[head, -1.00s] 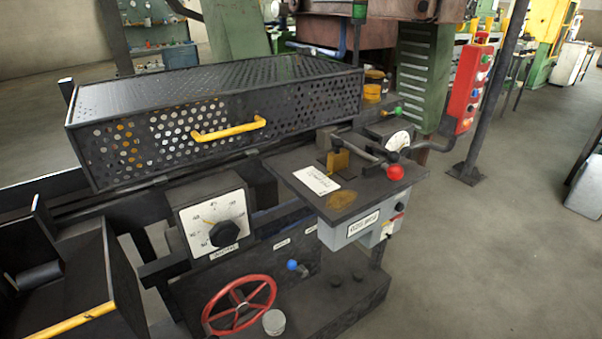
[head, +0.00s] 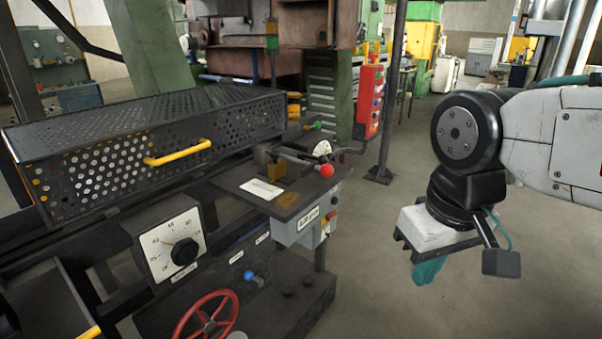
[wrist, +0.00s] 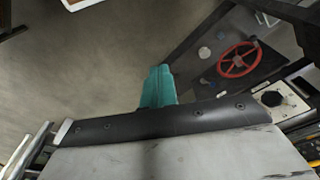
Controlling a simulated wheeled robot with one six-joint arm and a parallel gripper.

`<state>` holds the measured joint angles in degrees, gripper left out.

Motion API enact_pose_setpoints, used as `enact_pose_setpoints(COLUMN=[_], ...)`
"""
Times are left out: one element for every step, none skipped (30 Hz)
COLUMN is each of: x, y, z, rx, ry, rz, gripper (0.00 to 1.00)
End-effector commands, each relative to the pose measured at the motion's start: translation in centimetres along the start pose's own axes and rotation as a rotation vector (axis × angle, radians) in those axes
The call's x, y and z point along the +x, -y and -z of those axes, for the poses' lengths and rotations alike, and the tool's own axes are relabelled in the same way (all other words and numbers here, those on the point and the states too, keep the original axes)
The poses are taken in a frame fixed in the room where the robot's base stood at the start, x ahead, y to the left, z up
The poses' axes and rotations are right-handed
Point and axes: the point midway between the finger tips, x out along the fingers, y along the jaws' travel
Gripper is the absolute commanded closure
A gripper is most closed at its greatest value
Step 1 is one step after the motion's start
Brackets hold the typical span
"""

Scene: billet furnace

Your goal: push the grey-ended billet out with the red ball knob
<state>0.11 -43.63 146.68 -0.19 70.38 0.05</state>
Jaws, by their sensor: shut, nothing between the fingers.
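The red ball knob (head: 327,171) is on the end of a dark lever over the small black table plate of the machine. No grey-ended billet can be made out; the perforated cover (head: 150,150) hides what lies behind it. My gripper (head: 430,270) hangs at the right in the head view, pointing down, well to the right of the knob and apart from it. Its teal fingers are shut and empty; they also show in the wrist view (wrist: 158,88), above bare floor beside the machine.
A red handwheel (head: 205,318), a blue knob (head: 249,275) and a dial (head: 170,245) are on the machine's front. A red button box (head: 370,100) hangs by a dark post (head: 392,90). The floor between machine and arm is clear.

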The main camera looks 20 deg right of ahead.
Motion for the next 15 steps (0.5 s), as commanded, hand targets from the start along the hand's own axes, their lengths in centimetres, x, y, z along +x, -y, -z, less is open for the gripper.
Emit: enact_pose_setpoints(x=[0.0, 0.0, -0.1, -0.2, -0.2, -0.4, -0.5, -0.7, -0.9, -1.0, -1.1, -1.3, -1.4, -1.5, -1.5], y=[0.0, 0.0, 0.0, 0.0, -0.1, -0.3, -0.3, -0.3, -0.3, -0.2, -0.2, 0.0, 0.1, 0.3, 0.6], z=[0.0, 0.1, 0.6, 1.1, 1.8, 3.2, 4.5, 5.9, 8.2, 10.0, 11.8, 14.3, 16.1, 17.8, 19.9], rx=[0.001, 0.004, 0.015, 0.03, 0.052, 0.093, 0.13, 0.174, 0.237, 0.288, 0.34, 0.409, 0.458, 0.505, 0.562], ry=[0.0, -0.003, -0.009, -0.018, -0.031, -0.053, -0.076, -0.103, -0.144, -0.176, -0.211, -0.256, -0.288, -0.319, -0.358], rz=[0.0, 0.0, -0.002, -0.004, -0.006, -0.01, -0.012, -0.014, -0.012, -0.008, -0.001, 0.011, 0.024, 0.038, 0.059], gripper=[1.0, 1.0, 1.0, 1.0, 1.0, 1.0, 1.0, 1.0, 1.0, 1.0, 1.0, 1.0, 1.0, 1.0, 1.0])
